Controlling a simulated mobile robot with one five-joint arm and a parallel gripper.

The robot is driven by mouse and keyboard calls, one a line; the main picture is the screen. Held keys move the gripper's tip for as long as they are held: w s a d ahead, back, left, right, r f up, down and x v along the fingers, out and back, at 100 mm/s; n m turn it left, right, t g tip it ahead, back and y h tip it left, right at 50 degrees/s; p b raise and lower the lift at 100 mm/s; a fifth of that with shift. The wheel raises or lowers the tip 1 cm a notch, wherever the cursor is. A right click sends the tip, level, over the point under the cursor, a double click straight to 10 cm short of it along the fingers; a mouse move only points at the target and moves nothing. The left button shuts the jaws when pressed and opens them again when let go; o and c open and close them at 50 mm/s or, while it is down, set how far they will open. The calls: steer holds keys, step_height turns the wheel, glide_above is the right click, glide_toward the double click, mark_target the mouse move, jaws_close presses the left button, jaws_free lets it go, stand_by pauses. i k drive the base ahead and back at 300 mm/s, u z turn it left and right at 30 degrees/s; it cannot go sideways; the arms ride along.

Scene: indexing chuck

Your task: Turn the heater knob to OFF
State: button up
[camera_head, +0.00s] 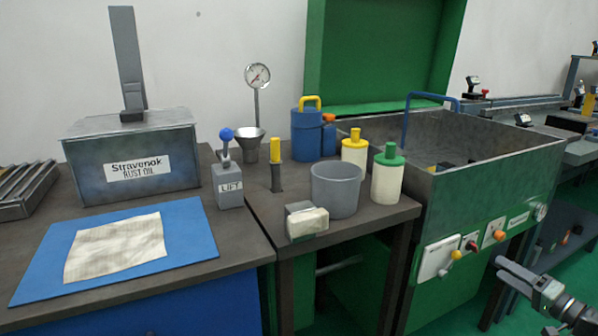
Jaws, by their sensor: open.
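The green washing tank (500,190) at the right has a row of controls on its front. They include a yellow-tipped lever (456,255) on a white plate, a small red control (471,245) and an orange knob (499,235). I cannot tell which is the heater knob, since the markings are too small to read, and no OFF position is legible. My gripper (499,268) is open and empty at the lower right. It appears just below the orange knob in the picture, with no clear contact.
A round dial (540,211) sits at the right end of the controls. Left of the tank, a bench holds a grey bucket (336,190), green-capped bottle (388,177) and yellow-capped bottle (354,152). A grey Stravenok box (130,165) stands farther left. Green floor shows below the tank.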

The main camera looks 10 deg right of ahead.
mark_target(499, 237)
steer(key=k, duration=0.95)
